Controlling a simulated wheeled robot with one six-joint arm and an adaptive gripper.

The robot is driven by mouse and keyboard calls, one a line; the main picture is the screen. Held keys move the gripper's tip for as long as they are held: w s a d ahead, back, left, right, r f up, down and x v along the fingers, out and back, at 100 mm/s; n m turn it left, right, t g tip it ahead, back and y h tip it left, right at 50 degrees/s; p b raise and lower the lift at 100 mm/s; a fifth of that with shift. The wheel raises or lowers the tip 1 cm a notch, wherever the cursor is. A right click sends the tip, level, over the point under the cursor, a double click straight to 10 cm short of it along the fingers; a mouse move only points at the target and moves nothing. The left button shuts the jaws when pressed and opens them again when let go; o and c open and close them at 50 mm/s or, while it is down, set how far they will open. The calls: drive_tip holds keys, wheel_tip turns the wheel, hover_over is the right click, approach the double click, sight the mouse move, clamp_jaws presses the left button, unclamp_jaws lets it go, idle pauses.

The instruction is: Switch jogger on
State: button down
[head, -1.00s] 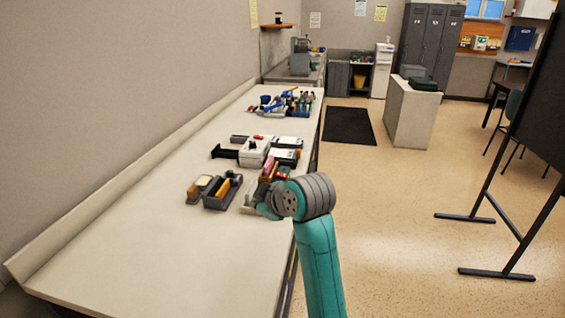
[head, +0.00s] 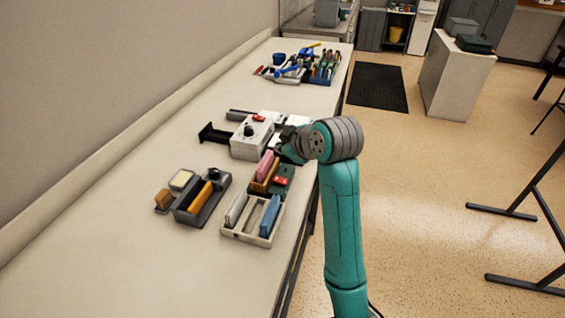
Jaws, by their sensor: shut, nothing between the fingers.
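A white box (head: 240,146) with a dark round knob and a small red part on top stands mid-table in the head view. It looks like the jogger, but I read no label. A black T-shaped piece (head: 213,134) sticks out at its left. My gripper (head: 289,146) is just right of the box, low over the table, and is shut and empty. My own wrist partly covers it, and I cannot tell whether it touches anything.
A tray with a blue block (head: 270,215) and a dark grey tray (head: 203,197) lie in front. Several tools (head: 290,75) lie behind. The near left of the table (head: 110,240) is clear. A black stand (head: 525,195) is at right.

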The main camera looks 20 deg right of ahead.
sight(280, 180)
drive_tip(key=shift+w+d, duration=0.35)
drive_tip(key=shift+w, duration=0.05)
drive_tip(key=shift+w+a+f, duration=0.15)
drive_tip(key=shift+a+f, duration=0.05)
drive_tip(key=shift+f, duration=1.25)
drive_tip(key=shift+w+a+f, duration=0.15)
drive_tip(key=shift+a+f, duration=0.1)
drive_tip(key=shift+f, duration=1.2)
drive_tip(key=shift+w+a+f, duration=0.15)
drive_tip(key=shift+a+f, duration=0.05)
drive_tip(key=shift+f, duration=1.25)
drive_tip(key=shift+f, duration=0.15)
drive_tip(key=shift+f, duration=0.25)
